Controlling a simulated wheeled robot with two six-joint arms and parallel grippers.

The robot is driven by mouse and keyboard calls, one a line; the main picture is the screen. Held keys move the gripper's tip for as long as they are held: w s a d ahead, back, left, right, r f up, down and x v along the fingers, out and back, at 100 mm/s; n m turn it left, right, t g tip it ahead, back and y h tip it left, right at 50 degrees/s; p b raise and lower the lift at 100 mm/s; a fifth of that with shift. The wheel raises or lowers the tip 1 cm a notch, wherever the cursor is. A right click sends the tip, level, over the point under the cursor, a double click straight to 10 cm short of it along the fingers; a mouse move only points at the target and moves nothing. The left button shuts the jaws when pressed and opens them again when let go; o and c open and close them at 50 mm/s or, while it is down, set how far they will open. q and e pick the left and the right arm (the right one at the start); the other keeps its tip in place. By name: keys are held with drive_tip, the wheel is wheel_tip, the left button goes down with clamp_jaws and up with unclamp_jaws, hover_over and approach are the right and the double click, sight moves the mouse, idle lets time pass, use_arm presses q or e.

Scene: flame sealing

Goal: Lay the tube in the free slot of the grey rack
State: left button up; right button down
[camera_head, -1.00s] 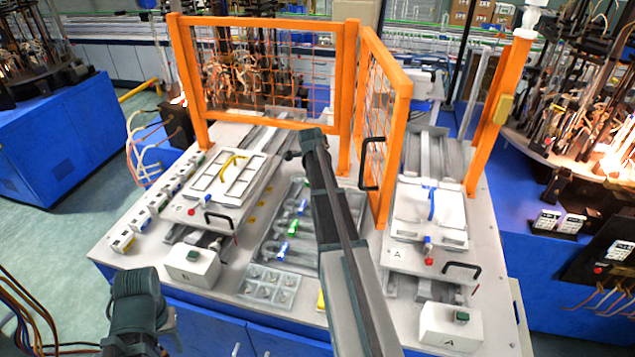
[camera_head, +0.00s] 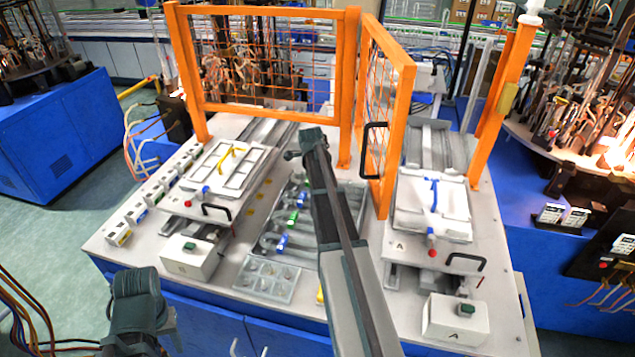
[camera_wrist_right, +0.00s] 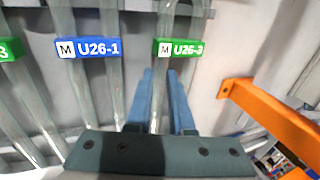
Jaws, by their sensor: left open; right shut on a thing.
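The grey rack (camera_head: 352,205) lies mid-table in the head view, partly hidden behind my right arm. Clear glass tubes with blue and green labels lie in it. I cannot tell whether the tube touches the rack. A tube with a blue U26-1 label (camera_wrist_right: 88,47) lies to its left. The free slot is not clear. My left gripper (camera_head: 168,322) is open at lower left, away from the rack.
A compartment tray (camera_head: 267,280) stands in front of the rack. Trays with a yellow tube (camera_head: 230,158) and a blue tube (camera_head: 434,195) flank it. An orange mesh guard (camera_head: 398,130) stands behind and to the right, and its post shows near the right gripper.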

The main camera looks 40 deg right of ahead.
drive_tip(key=shift+f, duration=0.2)
idle(0.3)
drive_tip(key=c, duration=0.7)
unclamp_jaws()
drive_tip(key=shift+r, duration=0.1)
drive_tip(key=p+v, duration=1.2)
drive_tip(key=v, duration=0.1)
drive_tip(key=shift+s+a+r+p, duration=0.1)
drive_tip(key=shift+a+r+p, duration=0.05)
drive_tip(key=shift+r+p, duration=0.2)
drive_tip(key=shift+f, duration=0.1)
